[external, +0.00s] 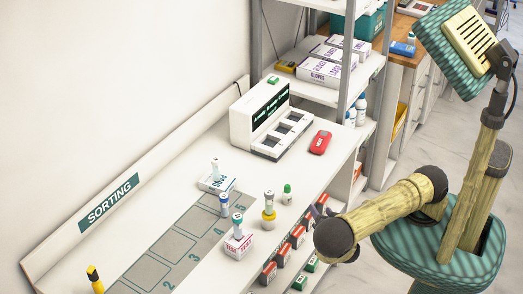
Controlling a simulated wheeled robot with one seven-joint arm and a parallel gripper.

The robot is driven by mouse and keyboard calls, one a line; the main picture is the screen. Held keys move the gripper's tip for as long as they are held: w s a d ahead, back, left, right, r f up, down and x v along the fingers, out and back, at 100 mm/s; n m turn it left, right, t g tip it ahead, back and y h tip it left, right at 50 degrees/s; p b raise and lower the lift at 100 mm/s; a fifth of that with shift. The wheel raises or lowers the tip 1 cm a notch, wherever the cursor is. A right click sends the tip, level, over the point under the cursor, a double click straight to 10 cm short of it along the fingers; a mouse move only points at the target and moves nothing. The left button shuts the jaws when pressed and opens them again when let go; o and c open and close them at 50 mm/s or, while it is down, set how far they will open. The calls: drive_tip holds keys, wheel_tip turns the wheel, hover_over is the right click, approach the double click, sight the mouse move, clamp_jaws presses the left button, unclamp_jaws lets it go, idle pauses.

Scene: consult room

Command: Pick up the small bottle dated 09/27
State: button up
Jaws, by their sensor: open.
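Several small bottles or vials stand on the white counter (180,150), and their dates are too small to read, so I cannot tell which is dated 09/27. One with a teal cap (237,226) stands on a red-and-white box (238,246). A pale-capped one (215,170) stands on a white box (215,184). A blue-banded one (224,204) stands by the numbered grey mat. Another (269,201) stands on a yellow base, beside a small green-capped bottle (287,194).
A white device with slots (270,122) and a red handheld object (320,142) stand farther back. A yellow-and-black item (94,279) is at front left. Red-and-white boxes (283,251) line the shelf below the counter's right edge. Metal shelving (352,75) with glove boxes rises behind.

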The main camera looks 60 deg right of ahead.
sight(290, 197)
drive_tip(key=w+a+r+n+t+y, duration=0.1)
drive_tip(key=w+n, duration=0.1)
drive_tip(key=n, duration=0.1)
drive_tip(key=w+a+r+n+t+y, duration=0.1)
drive_tip(key=w+a+n, duration=0.1)
drive_tip(key=w+a+r+n+t+y, duration=0.1)
drive_tip(key=n, duration=0.2)
drive_tip(key=shift+w+a+r+n+t+b, duration=0.3)
drive_tip(key=shift+w+a+t+b, duration=0.1)
drive_tip(key=shift+w+d, duration=0.3)
drive_tip(key=shift+w, duration=0.25)
drive_tip(key=p+x, duration=0.2)
drive_tip(key=x, duration=0.4)
drive_tip(key=shift+w+d, duration=0.1)
drive_tip(key=shift+w, duration=0.05)
drive_tip(key=c, duration=1)
